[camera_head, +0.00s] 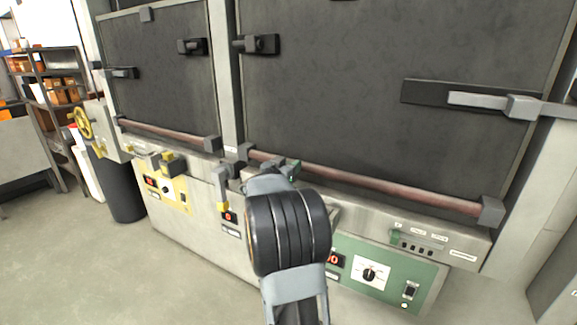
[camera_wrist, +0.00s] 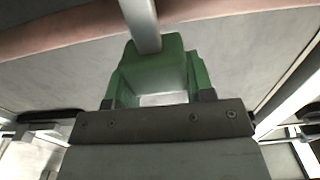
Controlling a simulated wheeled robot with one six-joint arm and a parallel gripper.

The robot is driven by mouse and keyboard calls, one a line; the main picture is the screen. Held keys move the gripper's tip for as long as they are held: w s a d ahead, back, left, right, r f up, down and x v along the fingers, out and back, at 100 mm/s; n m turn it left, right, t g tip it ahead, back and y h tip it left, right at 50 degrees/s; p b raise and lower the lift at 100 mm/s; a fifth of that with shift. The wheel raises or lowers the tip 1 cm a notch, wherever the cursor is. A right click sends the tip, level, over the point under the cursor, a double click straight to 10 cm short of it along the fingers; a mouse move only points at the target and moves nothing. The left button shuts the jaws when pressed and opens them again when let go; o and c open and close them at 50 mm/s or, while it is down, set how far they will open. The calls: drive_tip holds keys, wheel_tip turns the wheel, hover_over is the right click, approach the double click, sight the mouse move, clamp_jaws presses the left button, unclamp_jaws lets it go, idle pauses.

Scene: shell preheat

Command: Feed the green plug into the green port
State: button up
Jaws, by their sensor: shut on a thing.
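The green plug (camera_wrist: 155,70) fills the middle of the wrist view, with a grey bar or cable (camera_wrist: 143,22) running up from it. My gripper (camera_wrist: 160,100) is shut on the plug. A socket with a green edge and several dark holes (camera_head: 416,241), which looks like the green port, is on the ledge to the right. The plug is well apart from it, to its left.
A red-brown rail (camera_head: 370,184) runs above the ledge. Below the socket is a green control panel (camera_head: 385,272) with a dial. A yellow plug or socket (camera_head: 172,164) is at the left, and a grey lever with a yellow end (camera_head: 222,190) is nearer.

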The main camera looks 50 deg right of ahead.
drive_tip(key=shift+f+b, duration=2.05)
drive_tip(key=shift+f, duration=0.2)
drive_tip(key=shift+f+b, duration=1.55)
drive_tip(key=shift+f, duration=0.95)
drive_tip(key=o, duration=1)
drive_tip(key=shift+a, duration=0.1)
drive_tip(key=v, duration=1.3)
drive_tip(key=shift+a, duration=0.35)
drive_tip(key=shift+f, duration=0.1)
